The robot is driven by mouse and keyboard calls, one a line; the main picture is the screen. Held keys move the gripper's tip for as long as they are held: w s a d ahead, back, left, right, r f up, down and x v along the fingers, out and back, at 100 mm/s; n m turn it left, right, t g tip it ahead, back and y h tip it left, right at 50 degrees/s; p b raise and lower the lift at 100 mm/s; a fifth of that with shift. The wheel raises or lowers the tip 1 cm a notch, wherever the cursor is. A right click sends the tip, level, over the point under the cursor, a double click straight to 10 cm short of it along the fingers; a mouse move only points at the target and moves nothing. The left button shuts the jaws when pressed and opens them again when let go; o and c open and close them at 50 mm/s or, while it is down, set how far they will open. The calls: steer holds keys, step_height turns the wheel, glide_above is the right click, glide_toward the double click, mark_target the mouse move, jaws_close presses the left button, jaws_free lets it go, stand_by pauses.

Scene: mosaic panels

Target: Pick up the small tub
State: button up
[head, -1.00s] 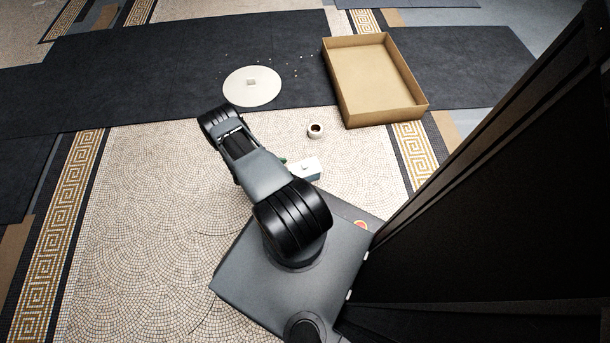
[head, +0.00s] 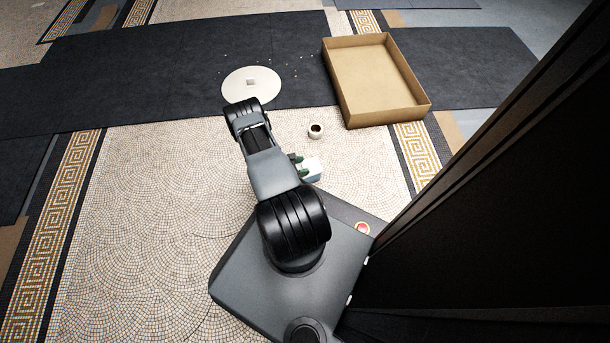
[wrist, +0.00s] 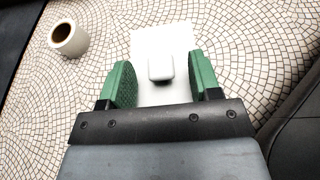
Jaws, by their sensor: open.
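The small tub (head: 314,168) looks like a pale, box-shaped thing on the mosaic floor, just right of my arm in the head view. In the wrist view the white tub (wrist: 172,39) shows from above, with a small raised knob (wrist: 161,67) on top. My gripper (wrist: 161,72) is open, with one green finger to each side of the knob. The fingers look apart from the knob, and the near part of the tub is hidden behind my gripper. In the head view my gripper (head: 300,167) is partly hidden by my arm.
A small white cup with dark contents (head: 315,131) stands beyond the tub; it is at upper left in the wrist view (wrist: 68,38). An open cardboard box (head: 376,80) and a round pale disc (head: 250,88) with a small block lie farther back. Open floor lies left.

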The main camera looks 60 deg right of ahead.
jaws_close()
stand_by(0.4)
steer(key=shift+r, duration=0.1)
